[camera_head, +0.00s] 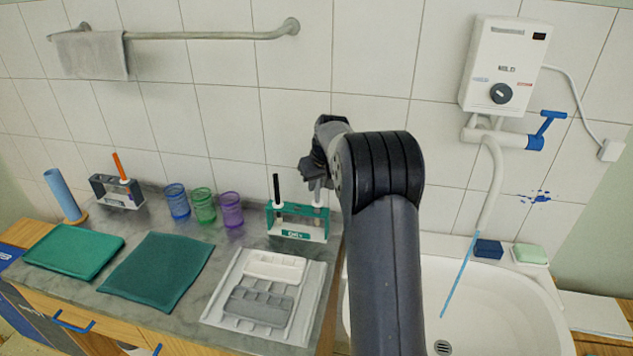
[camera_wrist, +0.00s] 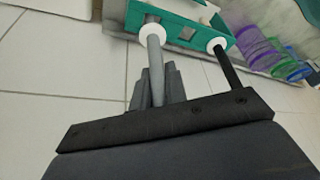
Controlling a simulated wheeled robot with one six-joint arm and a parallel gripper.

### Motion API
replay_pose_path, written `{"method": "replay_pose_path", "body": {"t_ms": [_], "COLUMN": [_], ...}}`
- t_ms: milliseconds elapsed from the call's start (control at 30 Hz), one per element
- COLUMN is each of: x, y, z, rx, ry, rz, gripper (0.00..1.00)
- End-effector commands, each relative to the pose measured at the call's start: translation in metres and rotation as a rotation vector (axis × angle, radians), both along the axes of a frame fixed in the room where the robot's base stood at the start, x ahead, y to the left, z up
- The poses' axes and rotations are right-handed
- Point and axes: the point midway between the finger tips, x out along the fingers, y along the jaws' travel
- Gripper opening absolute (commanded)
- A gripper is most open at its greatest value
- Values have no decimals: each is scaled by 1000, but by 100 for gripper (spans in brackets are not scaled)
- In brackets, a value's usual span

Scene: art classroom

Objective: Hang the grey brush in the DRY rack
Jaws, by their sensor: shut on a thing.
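The grey brush stands upright at the right end of the green rack (camera_head: 298,237). Its grey handle (camera_wrist: 156,75) points up into my gripper, and its white collar (camera_head: 318,203) is at the rack's top bar. I cannot tell whether the collar rests on the bar. My gripper (camera_head: 318,172) is above the rack's right end, shut on the grey handle. In the wrist view the fingers (camera_wrist: 155,92) are around it. The green rack (camera_wrist: 178,13) also shows there. Its front label is too blurred to read surely. A black brush (camera_head: 277,188) hangs at its left end.
A grey rack (camera_head: 118,192) with an orange brush stands at the far left. Blue (camera_head: 177,202), green (camera_head: 203,206) and purple (camera_head: 231,210) cups stand left of the green rack. A white tray (camera_head: 222,312) lies in front. The sink (camera_head: 510,310) is to the right.

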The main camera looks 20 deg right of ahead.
Motion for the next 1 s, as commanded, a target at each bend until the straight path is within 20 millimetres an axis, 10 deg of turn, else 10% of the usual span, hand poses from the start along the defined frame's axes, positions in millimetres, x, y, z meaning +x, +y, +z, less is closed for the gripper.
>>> {"method": "replay_pose_path", "body": {"t_ms": [967, 1000], "x": [0, 0], "y": [0, 0], "z": [-23, -23], "rx": [0, 0], "ry": [-1, -1], "rz": [0, 0], "gripper": [0, 15]}}
